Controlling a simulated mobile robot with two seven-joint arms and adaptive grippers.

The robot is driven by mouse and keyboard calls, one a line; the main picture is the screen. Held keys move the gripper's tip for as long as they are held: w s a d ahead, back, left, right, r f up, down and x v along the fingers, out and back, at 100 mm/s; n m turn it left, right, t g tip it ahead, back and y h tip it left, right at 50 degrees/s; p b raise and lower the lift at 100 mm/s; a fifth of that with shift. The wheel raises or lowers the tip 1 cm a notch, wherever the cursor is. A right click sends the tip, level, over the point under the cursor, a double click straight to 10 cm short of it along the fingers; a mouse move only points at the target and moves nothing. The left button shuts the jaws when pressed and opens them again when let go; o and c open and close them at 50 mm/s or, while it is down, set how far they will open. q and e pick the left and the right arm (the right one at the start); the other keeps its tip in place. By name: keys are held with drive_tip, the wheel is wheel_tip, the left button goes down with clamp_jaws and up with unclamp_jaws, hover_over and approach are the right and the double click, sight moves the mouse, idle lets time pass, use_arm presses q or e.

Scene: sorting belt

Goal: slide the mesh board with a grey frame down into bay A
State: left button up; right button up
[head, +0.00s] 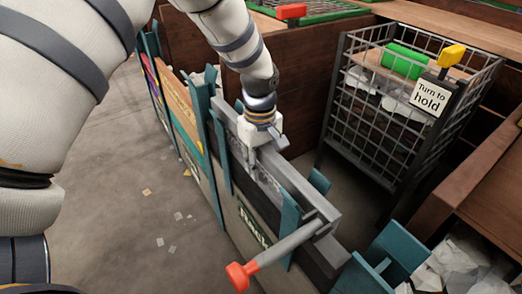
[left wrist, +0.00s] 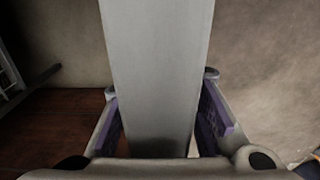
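The grey-framed board (head: 291,181) stands upright among teal posts (head: 290,222) in the head view. Its top bar runs from upper left to lower right, and most of its face is hidden. My left gripper (head: 262,142) is over this bar from above. In the left wrist view, the grey bar (left wrist: 158,75) passes between the purple-padded fingers of the left gripper (left wrist: 160,125), which sit close against both sides. A pale panel with partly hidden lettering (head: 252,228) is below the board. I cannot read a bay letter. My right gripper is not in view.
A grey rod with a red end (head: 238,276) juts out toward the floor at the board's near end. A wire cage (head: 350,125) with a "Turn to hold" sign (head: 430,97) stands right. An orange board (head: 178,108) is farther back. Open floor (head: 120,210) lies left.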

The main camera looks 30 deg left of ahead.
use_arm(q)
drive_tip(key=shift+c, duration=0.6)
clamp_jaws()
drive_tip(key=shift+r, duration=0.1)
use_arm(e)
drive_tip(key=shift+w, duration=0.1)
use_arm(q)
wheel_tip(320, 180, up, 11)
drive_tip(key=p, duration=0.3)
drive_tip(key=shift+w+r, duration=0.1)
drive_tip(key=shift+r, duration=0.1)
wheel_tip(320, 180, up, 10)
drive_tip(key=shift+f, duration=0.25)
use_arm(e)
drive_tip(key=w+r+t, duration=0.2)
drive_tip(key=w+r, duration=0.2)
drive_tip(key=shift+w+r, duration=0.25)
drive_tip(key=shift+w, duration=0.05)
